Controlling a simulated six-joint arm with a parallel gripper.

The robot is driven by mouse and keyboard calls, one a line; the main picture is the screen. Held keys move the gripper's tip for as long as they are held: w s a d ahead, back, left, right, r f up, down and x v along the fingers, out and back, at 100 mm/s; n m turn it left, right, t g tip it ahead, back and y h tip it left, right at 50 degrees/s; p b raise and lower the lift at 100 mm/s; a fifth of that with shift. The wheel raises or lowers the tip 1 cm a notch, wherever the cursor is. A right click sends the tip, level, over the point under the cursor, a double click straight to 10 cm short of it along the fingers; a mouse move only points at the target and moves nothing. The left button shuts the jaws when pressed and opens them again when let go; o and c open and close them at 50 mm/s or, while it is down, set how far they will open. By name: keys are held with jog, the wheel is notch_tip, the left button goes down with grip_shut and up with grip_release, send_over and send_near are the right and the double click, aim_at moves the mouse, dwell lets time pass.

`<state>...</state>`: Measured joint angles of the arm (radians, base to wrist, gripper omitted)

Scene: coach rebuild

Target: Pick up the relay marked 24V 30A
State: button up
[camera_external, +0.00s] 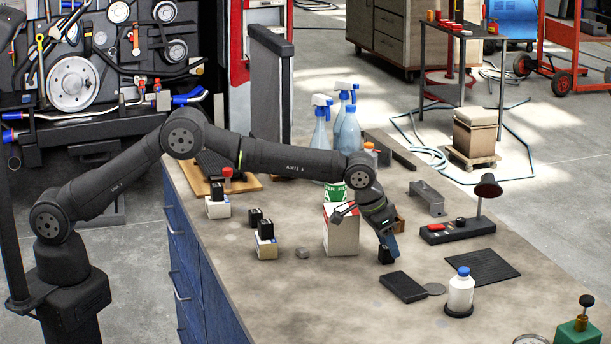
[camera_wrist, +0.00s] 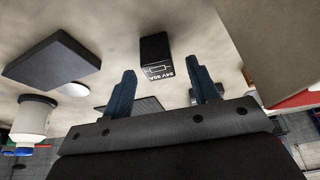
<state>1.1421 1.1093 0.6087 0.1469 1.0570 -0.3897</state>
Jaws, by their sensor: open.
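A black block-shaped relay (camera_wrist: 153,47) stands on the bench in the wrist view, with white lettering reading 24V 30A upside down on its side. In the external view the same relay (camera_external: 385,258) is at the tip of my gripper (camera_external: 391,243), partly hidden by it. In the wrist view my gripper (camera_wrist: 161,68) is open, its blue fingers apart on either side of the relay. The relay appears beyond the fingertips; I cannot tell if they touch it.
A white box with red trim (camera_external: 341,236) stands close left of my gripper. Spray bottles (camera_external: 320,135) stand behind. Bare bench shows in front.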

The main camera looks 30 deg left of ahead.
jog(key=shift+x, duration=1)
jog(key=shift+r, duration=0.1)
jog(key=c, duration=1.1)
jog(key=shift+o, duration=0.2)
jog(key=shift+r, duration=0.15)
